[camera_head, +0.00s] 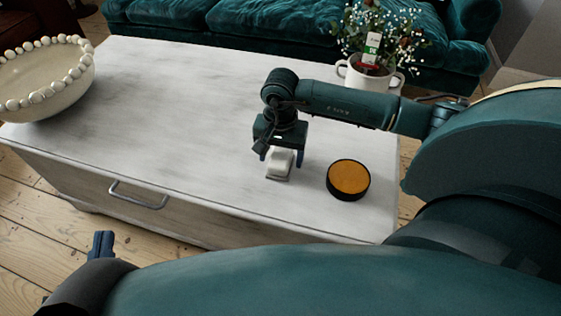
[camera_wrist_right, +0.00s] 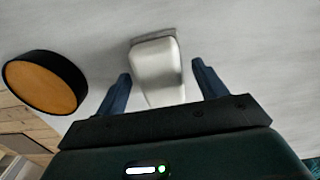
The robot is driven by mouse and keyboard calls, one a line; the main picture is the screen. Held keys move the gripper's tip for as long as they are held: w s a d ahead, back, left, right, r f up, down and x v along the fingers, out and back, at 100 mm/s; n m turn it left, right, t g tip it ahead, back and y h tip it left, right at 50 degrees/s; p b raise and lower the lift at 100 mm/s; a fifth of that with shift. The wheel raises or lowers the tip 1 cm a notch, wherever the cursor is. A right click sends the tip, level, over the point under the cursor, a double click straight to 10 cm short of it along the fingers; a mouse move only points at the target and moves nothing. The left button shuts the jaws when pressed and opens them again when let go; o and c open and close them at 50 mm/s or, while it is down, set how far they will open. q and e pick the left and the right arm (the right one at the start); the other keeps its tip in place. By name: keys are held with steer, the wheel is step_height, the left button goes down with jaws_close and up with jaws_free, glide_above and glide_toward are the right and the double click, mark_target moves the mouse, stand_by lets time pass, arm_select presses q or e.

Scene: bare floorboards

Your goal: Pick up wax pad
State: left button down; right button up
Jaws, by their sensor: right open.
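A small white pad with a grey base, which looks like the wax pad (camera_head: 279,164), lies on the white tabletop; it also shows in the right wrist view (camera_wrist_right: 157,70). My right gripper (camera_head: 282,157) points down over it, open, with one blue finger on each side of the pad. In the right wrist view, gaps show between the pad and both fingers (camera_wrist_right: 160,75). A round black tin with an orange top (camera_head: 348,178) lies to the right of the pad. My left gripper (camera_head: 102,244) shows only partly at the lower left, off the table's front.
The white table (camera_head: 170,100) has a drawer with a metal handle (camera_head: 138,195). A beaded bowl (camera_head: 45,80) stands at its left end, and a white flowerpot (camera_head: 370,76) at the back right. A teal sofa (camera_head: 240,22) is behind. The table's middle is clear.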

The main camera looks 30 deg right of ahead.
steer(key=shift+f, duration=0.15)
steer(key=shift+c, duration=0.9)
steer(key=c, duration=0.9)
arm_select(q)
steer(key=shift+d+r, duration=0.1)
arm_select(e)
steer(key=shift+r, duration=0.55)
step_height(320, 180, up, 8)
steer(key=p, duration=0.3)
steer(key=shift+f, duration=0.1)
steer(key=shift+r, duration=0.6)
arm_select(q)
steer(key=shift+s+a+g+y, duration=0.1)
steer(key=shift+a+g+y, duration=0.2)
steer(key=shift+a, duration=0.1)
